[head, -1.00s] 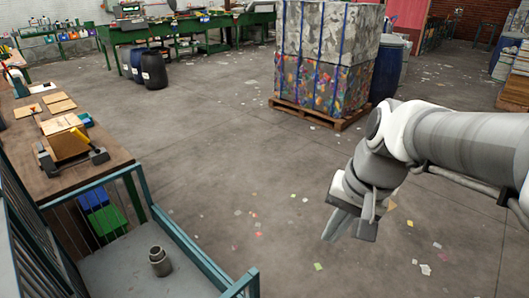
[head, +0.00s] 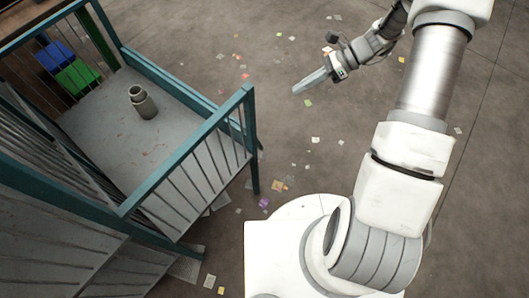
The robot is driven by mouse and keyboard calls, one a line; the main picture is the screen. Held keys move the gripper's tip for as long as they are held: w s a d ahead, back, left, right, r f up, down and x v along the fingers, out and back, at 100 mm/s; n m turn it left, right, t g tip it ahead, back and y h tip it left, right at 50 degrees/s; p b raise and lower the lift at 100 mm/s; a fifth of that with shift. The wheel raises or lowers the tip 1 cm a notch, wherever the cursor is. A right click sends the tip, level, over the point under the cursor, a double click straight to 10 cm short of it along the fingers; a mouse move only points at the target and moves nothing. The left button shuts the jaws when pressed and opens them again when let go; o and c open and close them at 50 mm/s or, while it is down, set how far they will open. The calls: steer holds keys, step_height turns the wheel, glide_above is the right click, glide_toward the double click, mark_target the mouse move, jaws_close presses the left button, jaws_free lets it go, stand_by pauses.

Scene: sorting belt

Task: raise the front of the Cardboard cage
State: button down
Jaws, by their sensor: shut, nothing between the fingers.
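A cage with a teal frame (head: 178,152) and thin grey bars stands at the left in the head view. No label shows on it, so I cannot tell if it is the Cardboard cage. A barred panel (head: 190,185) is on its near side, and a low teal rail (head: 165,77) runs along its right side. I cannot tell which side is its front. A grey stepped cylinder (head: 143,103) stands on the grey surface inside the frame. My gripper (head: 300,88) is shut and empty, right of the cage and apart from it.
A blue bin (head: 53,57) and a green bin (head: 78,76) show behind bars at the upper left. Another grey panel structure stands at the lower left. The concrete floor (head: 210,30) right of the cage is open, with scattered paper scraps.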

steer(key=s+f+m+t+y+b, duration=0.1)
steer(key=f+m+t+y+b, duration=0.15)
steer(key=f+m, duration=0.7)
steer(key=s+a+f+m+t+y+b, duration=0.1)
steer(key=s+f+m+t+b, duration=0.2)
steer(key=f, duration=1.3)
steer(key=f+m+t+y+b, duration=0.25)
steer(key=f+m+b, duration=0.2)
steer(key=f, duration=0.85)
steer(key=f+b+x, duration=0.1)
steer(key=x, duration=0.9)
steer(key=shift+m+h, duration=0.3)
steer(key=shift+h, duration=0.1)
